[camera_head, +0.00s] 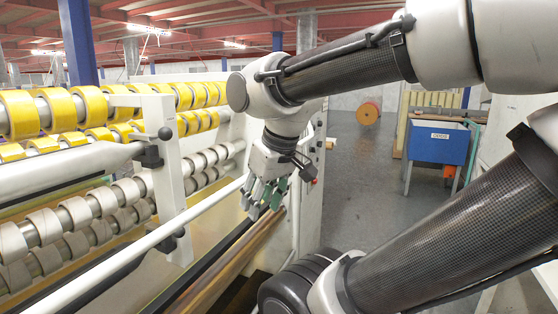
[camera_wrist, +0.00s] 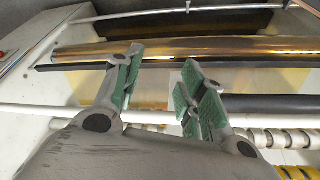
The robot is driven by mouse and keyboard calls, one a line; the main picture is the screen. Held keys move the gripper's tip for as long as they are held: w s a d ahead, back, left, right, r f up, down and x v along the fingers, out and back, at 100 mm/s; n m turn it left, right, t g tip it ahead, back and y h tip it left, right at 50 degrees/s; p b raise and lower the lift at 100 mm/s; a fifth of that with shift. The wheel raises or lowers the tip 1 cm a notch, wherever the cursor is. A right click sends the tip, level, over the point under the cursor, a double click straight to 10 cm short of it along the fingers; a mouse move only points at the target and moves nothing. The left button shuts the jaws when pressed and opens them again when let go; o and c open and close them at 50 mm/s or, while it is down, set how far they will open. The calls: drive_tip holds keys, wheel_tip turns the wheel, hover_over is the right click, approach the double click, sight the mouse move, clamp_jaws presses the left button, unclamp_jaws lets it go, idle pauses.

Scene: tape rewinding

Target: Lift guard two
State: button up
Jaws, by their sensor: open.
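My gripper (camera_head: 263,203) hangs near the right end of the machine, its fingers pointing down, just beside the far end of a long white bar (camera_head: 150,238). In the wrist view my gripper (camera_wrist: 160,72) is open, with green pads on both fingers and nothing between them. The white bar (camera_wrist: 62,112) crosses behind the fingers there; I cannot tell whether they touch it. The bar runs along the front of the rewinding machine (camera_head: 172,165). No label shows which part is guard two.
Yellow tape rolls (camera_head: 18,112) and pale cores (camera_head: 45,225) fill the machine's shafts. A brown roller (camera_head: 235,260) lies low beside my gripper. A blue bin (camera_head: 436,143) stands at the right back. Grey floor (camera_head: 358,185) is open behind my arm.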

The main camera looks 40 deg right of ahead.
drive_tip(key=d+f+m+y, duration=0.4)
drive_tip(key=d+f+m, duration=0.5)
drive_tip(key=d+m, duration=0.4)
drive_tip(key=w+d+r+m+t+h, duration=0.2)
drive_tip(key=w+d+r+t, duration=0.35)
drive_tip(key=w+d, duration=0.2)
drive_tip(key=w+d+r+m+t+h, duration=0.2)
drive_tip(key=w+d+r+t, duration=0.2)
drive_tip(key=w+d+t, duration=0.3)
drive_tip(key=shift+g, duration=0.45)
drive_tip(key=w, duration=0.2)
drive_tip(key=w+f, duration=0.1)
drive_tip(key=w, duration=0.5)
drive_tip(key=shift+w+a+f, duration=0.1)
drive_tip(key=shift+a+f, duration=0.05)
drive_tip(key=shift+f, duration=0.2)
